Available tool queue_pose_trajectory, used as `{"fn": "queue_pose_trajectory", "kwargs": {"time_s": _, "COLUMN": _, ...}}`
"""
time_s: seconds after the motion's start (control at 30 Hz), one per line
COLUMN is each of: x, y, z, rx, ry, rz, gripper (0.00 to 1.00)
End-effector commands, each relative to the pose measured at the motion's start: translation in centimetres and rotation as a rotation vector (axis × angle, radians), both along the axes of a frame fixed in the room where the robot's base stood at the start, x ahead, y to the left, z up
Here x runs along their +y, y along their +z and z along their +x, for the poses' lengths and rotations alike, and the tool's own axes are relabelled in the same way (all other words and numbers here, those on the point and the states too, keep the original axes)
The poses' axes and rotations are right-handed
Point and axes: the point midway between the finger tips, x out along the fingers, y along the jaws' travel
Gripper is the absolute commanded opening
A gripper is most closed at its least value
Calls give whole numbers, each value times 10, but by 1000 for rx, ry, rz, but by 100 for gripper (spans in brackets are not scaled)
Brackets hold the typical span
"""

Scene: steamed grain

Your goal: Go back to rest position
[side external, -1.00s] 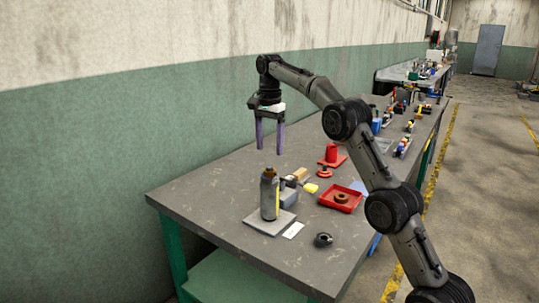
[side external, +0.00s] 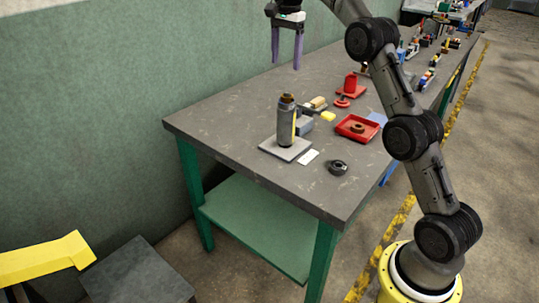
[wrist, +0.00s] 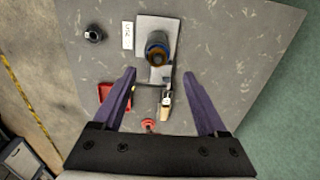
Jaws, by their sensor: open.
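My gripper (side external: 286,63) is open and empty, pointing down, well above the table. Its two purple fingers also show spread apart in the wrist view (wrist: 160,73). Below it, a dark grey bottle-like cylinder with a brownish top (side external: 286,122) stands upright on a light grey square plate (side external: 270,146). In the wrist view the cylinder (wrist: 157,47) is seen from above on its plate (wrist: 146,24). Nothing touches the fingers.
The grey table (side external: 225,115) also holds a red tray (side external: 343,131) with a brown ring, a black ring-shaped part (side external: 338,167), a white label card (side external: 308,158) and a red stand (side external: 351,85). A green wall (side external: 130,80) runs behind. The table's near left part is clear.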

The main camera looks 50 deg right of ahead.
Motion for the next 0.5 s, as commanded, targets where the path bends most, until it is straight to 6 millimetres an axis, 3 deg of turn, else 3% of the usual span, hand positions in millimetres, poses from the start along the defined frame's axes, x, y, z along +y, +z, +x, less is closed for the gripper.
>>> {"fn": "queue_pose_trajectory", "kwargs": {"time_s": 0.03, "x": 11, "y": 24, "z": -5, "rx": -39, "ry": 15, "rz": -14, "gripper": 75}}
{"fn": "queue_pose_trajectory", "kwargs": {"time_s": 0.2, "x": 53, "y": 81, "z": -46, "rx": -96, "ry": 72, "rz": -31, "gripper": 75}}
{"fn": "queue_pose_trajectory", "kwargs": {"time_s": 0.33, "x": 83, "y": 108, "z": -83, "rx": -137, "ry": 146, "rz": -45, "gripper": 75}}
{"fn": "queue_pose_trajectory", "kwargs": {"time_s": 0.5, "x": 116, "y": 125, "z": -135, "rx": -190, "ry": 285, "rz": -69, "gripper": 75}}
